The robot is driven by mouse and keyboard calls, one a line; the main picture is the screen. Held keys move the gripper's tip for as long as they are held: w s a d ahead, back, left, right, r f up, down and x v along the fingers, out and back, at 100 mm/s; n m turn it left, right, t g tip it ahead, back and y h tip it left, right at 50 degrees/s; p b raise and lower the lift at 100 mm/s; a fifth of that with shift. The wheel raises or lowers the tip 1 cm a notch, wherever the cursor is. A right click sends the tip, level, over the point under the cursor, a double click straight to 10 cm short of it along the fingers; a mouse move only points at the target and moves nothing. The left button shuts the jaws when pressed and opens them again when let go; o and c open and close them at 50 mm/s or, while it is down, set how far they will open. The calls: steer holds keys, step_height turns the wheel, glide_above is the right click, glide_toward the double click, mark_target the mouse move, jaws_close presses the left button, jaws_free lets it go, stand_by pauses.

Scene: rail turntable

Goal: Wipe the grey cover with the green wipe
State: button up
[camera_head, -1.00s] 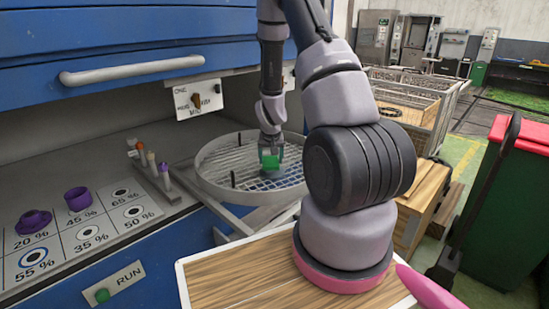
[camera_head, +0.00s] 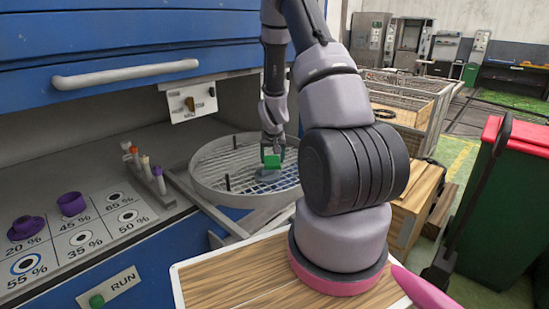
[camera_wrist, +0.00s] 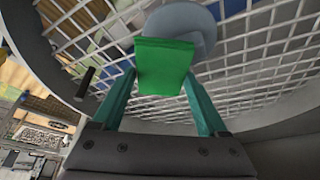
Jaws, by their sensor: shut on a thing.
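My gripper (camera_head: 272,154) is shut on the green wipe (camera_head: 272,161) and reaches down into the round wire-mesh turntable. In the wrist view the green wipe (camera_wrist: 165,65) stands between the two teal fingers. The grey cover (camera_head: 267,174), a smooth rounded piece, lies on the mesh just below the wipe. In the wrist view the grey cover (camera_wrist: 183,22) shows just beyond the wipe, partly hidden by it. The wipe overlaps the cover in both views; whether they touch I cannot tell.
The turntable's raised grey rim (camera_head: 200,187) surrounds the mesh, with a short black peg (camera_head: 228,182) standing inside. A marked panel (camera_head: 75,240) with purple parts lies at the left. A wooden-topped surface (camera_head: 235,276) is in front, and a red-lidded green bin (camera_head: 505,205) stands at the right.

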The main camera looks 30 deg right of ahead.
mark_target(266, 163)
steer(key=shift+s+a, duration=0.25)
steer(key=shift+a, duration=0.55)
steer(key=shift+s+a, duration=0.2)
steer(key=shift+a, duration=0.55)
steer(key=shift+w+d+f, duration=0.1)
steer(key=shift+w+d, duration=0.1)
steer(key=shift+d, duration=0.6)
steer(key=shift+w+d+f, duration=0.1)
steer(key=shift+w+d, duration=0.1)
steer(key=shift+d, duration=0.6)
steer(key=shift+w+d, duration=0.2)
steer(key=shift+d, duration=0.6)
steer(key=shift+r, duration=0.1)
steer(key=shift+r, duration=3.95)
steer(key=s+a+f+n, duration=0.1)
steer(key=a+n, duration=0.1)
steer(key=a, duration=0.5)
steer(key=s+a+f+n+y, duration=0.1)
steer(key=s+a+f+n, duration=0.1)
steer(key=a, duration=0.5)
steer(key=shift+s+t+y, duration=0.2)
steer(key=shift+t+y, duration=0.1)
